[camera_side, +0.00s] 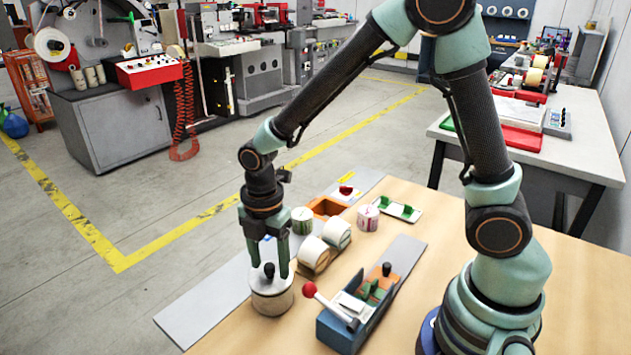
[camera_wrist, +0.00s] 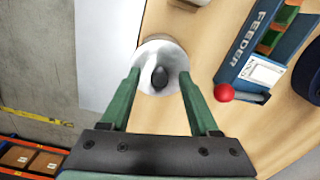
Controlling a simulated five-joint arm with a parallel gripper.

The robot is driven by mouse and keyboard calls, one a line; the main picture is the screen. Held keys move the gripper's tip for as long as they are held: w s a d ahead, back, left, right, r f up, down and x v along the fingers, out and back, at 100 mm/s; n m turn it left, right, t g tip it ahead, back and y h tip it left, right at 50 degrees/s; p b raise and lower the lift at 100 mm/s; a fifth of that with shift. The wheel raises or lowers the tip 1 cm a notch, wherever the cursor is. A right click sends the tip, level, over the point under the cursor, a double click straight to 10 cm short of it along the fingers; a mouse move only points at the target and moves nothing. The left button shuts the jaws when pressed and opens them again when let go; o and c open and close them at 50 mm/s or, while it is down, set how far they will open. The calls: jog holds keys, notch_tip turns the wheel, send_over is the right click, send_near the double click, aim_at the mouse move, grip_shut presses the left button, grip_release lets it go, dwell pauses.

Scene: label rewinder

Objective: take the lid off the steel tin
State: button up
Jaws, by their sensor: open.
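The steel tin (camera_side: 271,300) stands upright at the front left of the wooden table. Its lid (camera_side: 266,281) is on top, with a dark round knob in the middle. In the wrist view the pale lid (camera_wrist: 146,61) and its dark knob (camera_wrist: 160,78) lie between my finger ends. My gripper (camera_side: 269,270) points down from above, its two green fingers apart on either side of the knob. My gripper (camera_wrist: 160,83) looks open and empty in the wrist view. I cannot tell whether a finger touches the lid.
A blue feeder (camera_side: 347,325) with a red ball-ended lever (camera_side: 310,289) stands just right of the tin. White rolls (camera_side: 314,253) and a small striped tin (camera_side: 368,217) stand behind. A grey strip (camera_side: 190,312) along the left table edge is mostly clear.

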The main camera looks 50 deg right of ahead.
grip_shut()
jog(key=shift+r, duration=0.15)
